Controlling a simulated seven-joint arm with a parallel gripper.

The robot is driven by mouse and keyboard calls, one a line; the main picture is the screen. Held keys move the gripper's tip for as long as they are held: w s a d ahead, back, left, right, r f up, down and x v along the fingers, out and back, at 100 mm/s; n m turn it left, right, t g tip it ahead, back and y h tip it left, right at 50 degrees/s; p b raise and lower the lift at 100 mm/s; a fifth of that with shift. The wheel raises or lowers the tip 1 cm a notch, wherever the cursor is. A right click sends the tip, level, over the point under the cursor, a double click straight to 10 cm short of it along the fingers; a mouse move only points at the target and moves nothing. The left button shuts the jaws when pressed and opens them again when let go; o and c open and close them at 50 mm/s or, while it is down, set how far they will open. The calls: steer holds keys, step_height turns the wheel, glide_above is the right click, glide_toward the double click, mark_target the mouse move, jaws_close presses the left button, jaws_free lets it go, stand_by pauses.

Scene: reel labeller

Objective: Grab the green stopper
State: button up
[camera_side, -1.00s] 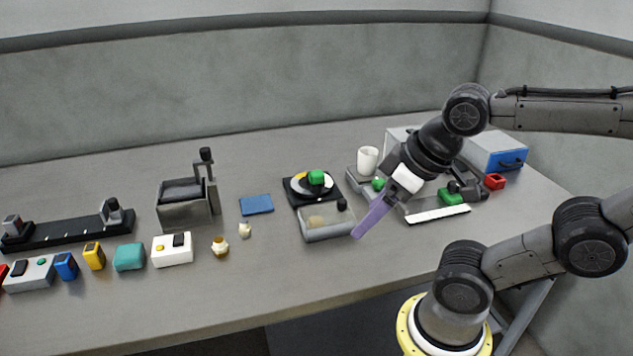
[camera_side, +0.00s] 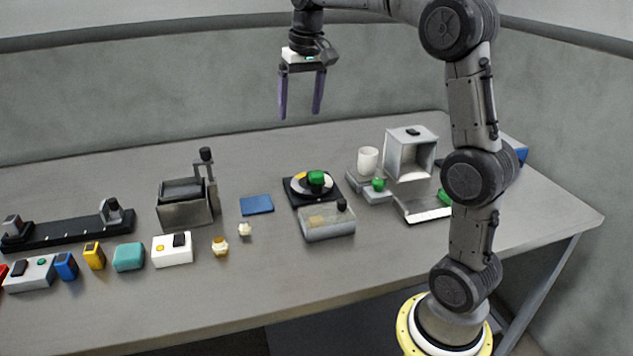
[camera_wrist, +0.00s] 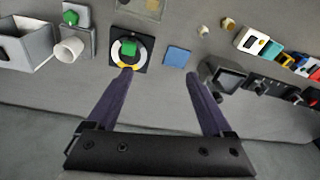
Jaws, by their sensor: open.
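A green block-like piece (camera_side: 316,177) sits on a white-and-yellow disc on a black square base (camera_side: 296,197). In the wrist view this green piece (camera_wrist: 131,48) shows near the tip of the left finger. A second green knob (camera_side: 379,184) sits on a grey block beside a white cup, and a third green piece (camera_side: 445,196) is partly hidden by my arm. I cannot tell for certain which one is the stopper. My gripper (camera_side: 300,114) is open and empty, pointing down, high above the table. It also shows in the wrist view (camera_wrist: 160,72).
A clear-sided box (camera_side: 328,224) stands in front of the black base. A white cup (camera_side: 367,160) and an open grey housing (camera_side: 410,155) stand to the right. A blue pad (camera_side: 256,205) lies to the left. Several small coloured blocks line the front left.

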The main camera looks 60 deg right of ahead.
steer(key=w+d+f+m+g, duration=0.1)
steer(key=w+d+f, duration=0.2)
steer(key=d+f, duration=0.3)
steer(key=m, duration=0.1)
glide_above(317, 173)
step_height(317, 173, down, 5)
steer(key=shift+g+y, duration=0.4)
step_height(317, 173, down, 13)
steer(key=shift+w+r, duration=0.1)
steer(key=shift+r, duration=0.1)
jaws_close()
